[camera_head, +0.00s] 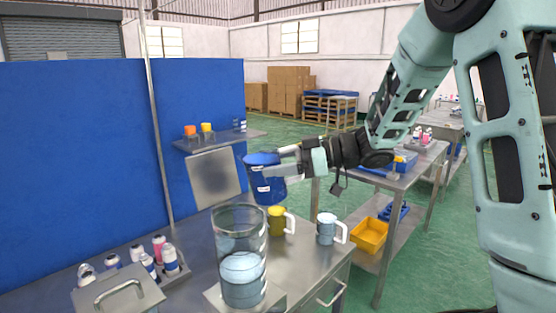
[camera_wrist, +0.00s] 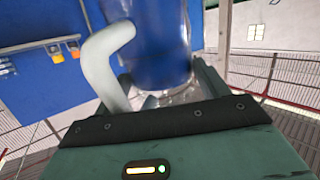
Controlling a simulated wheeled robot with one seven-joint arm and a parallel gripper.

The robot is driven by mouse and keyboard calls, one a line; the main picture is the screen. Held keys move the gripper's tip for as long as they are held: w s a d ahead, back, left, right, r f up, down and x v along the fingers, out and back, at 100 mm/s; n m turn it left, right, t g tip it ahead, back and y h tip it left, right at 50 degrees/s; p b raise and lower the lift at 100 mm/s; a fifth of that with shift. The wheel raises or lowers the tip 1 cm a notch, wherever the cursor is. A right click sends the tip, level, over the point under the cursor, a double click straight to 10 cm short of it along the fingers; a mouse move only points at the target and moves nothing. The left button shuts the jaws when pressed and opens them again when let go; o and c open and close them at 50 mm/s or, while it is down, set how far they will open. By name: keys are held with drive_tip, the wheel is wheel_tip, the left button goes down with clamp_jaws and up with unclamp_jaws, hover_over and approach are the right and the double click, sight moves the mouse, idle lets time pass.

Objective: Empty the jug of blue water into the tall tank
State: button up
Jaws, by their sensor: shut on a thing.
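The jug (camera_head: 264,182) is filled with deep blue and hangs in the air above the bench. It looks slightly tilted. My gripper (camera_head: 284,162) is shut on it from the right. In the wrist view the blue jug (camera_wrist: 150,45) fills the space beyond the jaws, with its pale bent handle (camera_wrist: 105,62) at the left. The tall tank (camera_head: 241,270) is a clear cylinder at the bench front, with pale blue liquid in its lower part. The jug shows just above and behind the tank's rim, to the right. I cannot tell if any water is flowing.
A yellow mug (camera_head: 277,222) and a pale blue mug (camera_head: 327,230) stand right of the tank. Bottles (camera_head: 169,258) and a metal lidded box (camera_head: 118,292) stand left. A wall shelf (camera_head: 221,140) with orange and yellow cups is behind the jug. A yellow bin (camera_head: 369,236) lies on a lower shelf at right.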

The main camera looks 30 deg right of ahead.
sight(262, 166)
drive_tip(key=shift+r+n+g+h+p, duration=0.4)
drive_tip(key=shift+r+g+h+p, duration=0.45)
drive_tip(key=shift+h+p, duration=0.9)
drive_tip(key=shift+a+r+g+h+p, duration=0.15)
drive_tip(key=shift+g+h+p, duration=0.15)
drive_tip(key=shift+p, duration=0.7)
drive_tip(key=shift+w+a+f+n+g+h, duration=0.1)
drive_tip(key=shift+a+f+n+g+h, duration=0.15)
drive_tip(key=shift+f+h, duration=0.5)
drive_tip(key=shift+w+a+f+n+g+h+p, duration=0.15)
drive_tip(key=shift+a+n+g+h+p, duration=0.15)
drive_tip(key=shift+h+p, duration=0.65)
drive_tip(key=shift+w+a+f+n+g+h+p, duration=0.25)
drive_tip(key=shift+a+h+p, duration=0.5)
drive_tip(key=shift+p, duration=2.9)
drive_tip(key=shift+w+a+f+n+g+h+p, duration=0.3)
drive_tip(key=shift+h+p, duration=0.8)
drive_tip(key=shift+p, duration=2.55)
